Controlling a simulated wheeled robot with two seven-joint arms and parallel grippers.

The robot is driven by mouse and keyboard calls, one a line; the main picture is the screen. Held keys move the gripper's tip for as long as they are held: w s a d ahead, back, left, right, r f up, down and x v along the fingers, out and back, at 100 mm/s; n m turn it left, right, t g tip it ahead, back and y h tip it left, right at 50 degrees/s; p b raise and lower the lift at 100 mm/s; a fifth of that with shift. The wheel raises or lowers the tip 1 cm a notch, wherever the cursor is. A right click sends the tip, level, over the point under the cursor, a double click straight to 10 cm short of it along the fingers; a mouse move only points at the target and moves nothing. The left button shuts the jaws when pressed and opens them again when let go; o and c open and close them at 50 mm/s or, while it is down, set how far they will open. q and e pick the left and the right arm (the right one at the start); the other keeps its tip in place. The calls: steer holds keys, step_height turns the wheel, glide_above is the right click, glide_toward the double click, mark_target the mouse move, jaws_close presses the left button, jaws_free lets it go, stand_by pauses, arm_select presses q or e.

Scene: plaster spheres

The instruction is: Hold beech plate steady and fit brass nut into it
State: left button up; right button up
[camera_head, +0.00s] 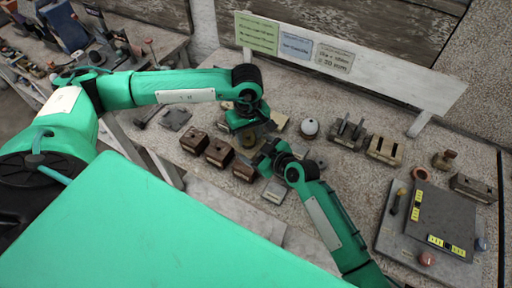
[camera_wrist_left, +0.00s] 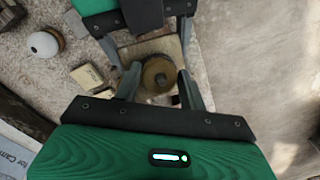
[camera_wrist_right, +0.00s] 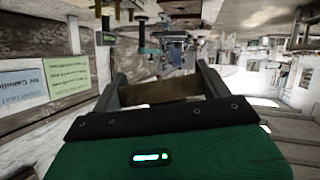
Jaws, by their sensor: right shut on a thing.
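The beech plate (camera_wrist_left: 132,52) is a pale tan slab in the left wrist view. The round brass nut (camera_wrist_left: 158,74) appears over its middle; I cannot tell whether it is seated. My left gripper (camera_wrist_left: 160,80) has its fingers on either side of the nut, with gaps showing, so it looks open. It also shows in the head view (camera_head: 247,125). My right gripper (camera_head: 268,152) is at the plate from the near right side, shut on it. A brown edge shows between its fingers in the right wrist view (camera_wrist_right: 160,91). In the head view the arms hide much of both parts.
Dark brown blocks (camera_head: 218,152) stand close to the left of the grippers. A white ball on a stand (camera_head: 309,128), slotted blocks (camera_head: 384,149) and a grey board (camera_head: 440,220) lie to the right. A white sign rail (camera_head: 390,80) runs along the back.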

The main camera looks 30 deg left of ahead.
arm_select(q)
steer(key=shift+c, duration=0.9)
arm_select(e)
steer(key=shift+w, duration=0.1)
arm_select(q)
steer(key=m+y, duration=0.1)
steer(key=m, duration=0.4)
steer(key=shift+m, duration=0.3)
arm_select(e)
steer(key=shift+w+d, duration=0.1)
arm_select(q)
steer(key=m, duration=0.2)
steer(key=m+y, duration=0.1)
steer(key=m, duration=0.2)
steer(key=shift+a+y, duration=0.1)
steer(key=shift+y, duration=0.2)
steer(key=o, duration=1)
steer(key=shift+s, duration=0.1)
steer(key=shift+o, duration=0.7)
steer(key=shift+s+v, duration=0.2)
steer(key=shift+v, duration=0.75)
steer(key=shift+s+v, duration=0.2)
steer(key=shift+v, duration=0.75)
steer(key=shift+a, duration=0.15)
